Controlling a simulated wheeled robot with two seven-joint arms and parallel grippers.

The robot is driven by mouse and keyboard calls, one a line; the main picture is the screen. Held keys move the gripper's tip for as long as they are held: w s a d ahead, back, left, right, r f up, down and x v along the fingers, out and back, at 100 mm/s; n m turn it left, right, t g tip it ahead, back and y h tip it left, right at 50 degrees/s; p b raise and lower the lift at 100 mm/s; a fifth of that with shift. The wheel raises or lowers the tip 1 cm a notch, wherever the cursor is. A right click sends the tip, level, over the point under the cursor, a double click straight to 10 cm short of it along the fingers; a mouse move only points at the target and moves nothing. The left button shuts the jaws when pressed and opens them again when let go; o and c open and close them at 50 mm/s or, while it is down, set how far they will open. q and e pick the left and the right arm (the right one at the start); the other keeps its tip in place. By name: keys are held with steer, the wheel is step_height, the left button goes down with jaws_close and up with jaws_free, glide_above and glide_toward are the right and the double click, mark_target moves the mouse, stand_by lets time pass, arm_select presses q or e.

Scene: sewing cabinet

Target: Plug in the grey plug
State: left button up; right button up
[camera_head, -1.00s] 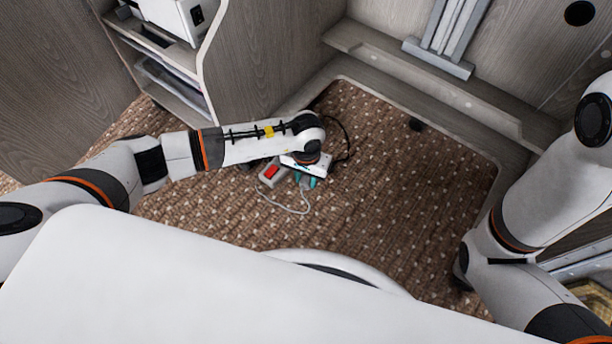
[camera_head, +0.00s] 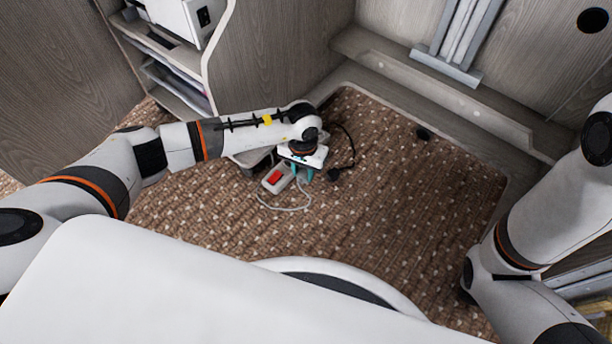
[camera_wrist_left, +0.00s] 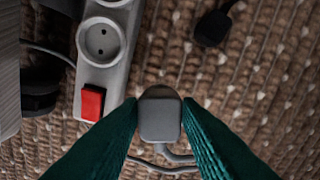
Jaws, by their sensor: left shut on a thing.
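The grey plug (camera_wrist_left: 160,118) is between the teal fingers of my left gripper (camera_wrist_left: 160,112), which is shut on it. A grey cable runs from the plug along the carpet. The plug is beside the lower right edge of the white power strip (camera_wrist_left: 121,63), apart from its visible round socket (camera_wrist_left: 101,41). The strip has a red switch (camera_wrist_left: 92,102). In the head view, my left gripper (camera_head: 304,172) is low over the carpet, just right of the strip (camera_head: 278,180); the wrist hides the plug there. My right gripper is out of view; only its arm shows.
A black plug (camera_wrist_left: 212,27) lies loose on the carpet right of the strip; its black cable shows in the head view (camera_head: 352,145). A dark object (camera_wrist_left: 40,85) is left of the strip. A wooden cabinet (camera_head: 275,65) stands behind.

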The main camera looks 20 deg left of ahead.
arm_select(q)
steer(key=shift+w+a+f+b, duration=0.1)
steer(key=shift+w+a+b, duration=2.05)
steer(key=shift+w+a, duration=0.65)
steer(key=shift+w, duration=0.25)
steer(key=shift+f+b, duration=0.4)
steer(key=shift+f, duration=0.35)
steer(key=shift+f, duration=0.75)
steer(key=o, duration=1.6)
steer(key=shift+o, duration=0.2)
steer(key=shift+a, duration=0.1)
